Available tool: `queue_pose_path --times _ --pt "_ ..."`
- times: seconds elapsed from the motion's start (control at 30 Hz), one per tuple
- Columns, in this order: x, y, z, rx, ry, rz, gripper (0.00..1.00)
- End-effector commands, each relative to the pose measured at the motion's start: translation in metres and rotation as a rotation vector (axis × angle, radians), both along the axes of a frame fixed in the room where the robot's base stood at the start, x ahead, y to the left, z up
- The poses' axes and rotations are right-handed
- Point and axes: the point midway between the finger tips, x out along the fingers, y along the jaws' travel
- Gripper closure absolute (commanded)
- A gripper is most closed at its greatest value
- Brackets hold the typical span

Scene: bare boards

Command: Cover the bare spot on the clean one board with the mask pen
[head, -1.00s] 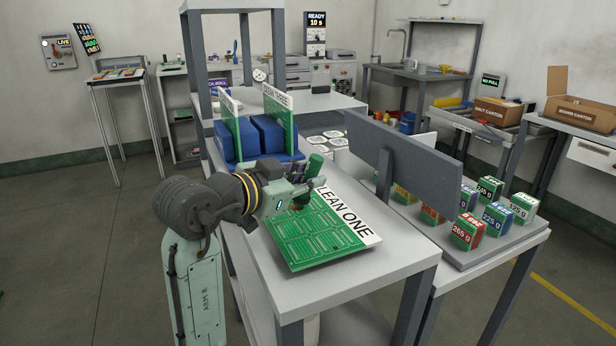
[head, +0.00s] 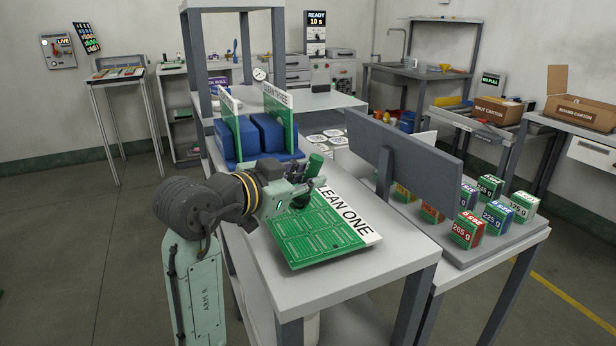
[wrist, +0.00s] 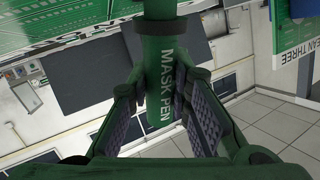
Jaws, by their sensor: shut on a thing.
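The clean one board (head: 318,232) is green with a white label strip, lying on the grey table and partly overlapped in view by my gripper. My gripper (head: 303,185) is over its far left part, shut on the green mask pen (head: 316,163). In the wrist view the mask pen (wrist: 160,75) stands between my two fingers, its lettering readable. Part of a green board (wrist: 60,25) shows at the upper left there. The pen's tip is hidden in the head view, so I cannot tell whether it touches the board.
The clean three board (head: 277,120) stands upright in a blue rack (head: 270,160) behind my gripper. A grey upright panel (head: 400,160) is to the right. Several small labelled boxes stand on the tray beyond it. The table's front right is clear.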

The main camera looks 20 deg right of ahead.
Motion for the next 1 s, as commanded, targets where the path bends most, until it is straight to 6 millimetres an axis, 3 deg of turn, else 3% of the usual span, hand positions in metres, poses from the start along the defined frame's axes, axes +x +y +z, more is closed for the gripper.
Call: queue_pose_path --times 0.37,1.0 --pt "0.000 0.000 0.003 0.003 0.004 -0.001 1.00" --pt "0.000 0.000 0.056 0.002 0.001 0.000 1.00"
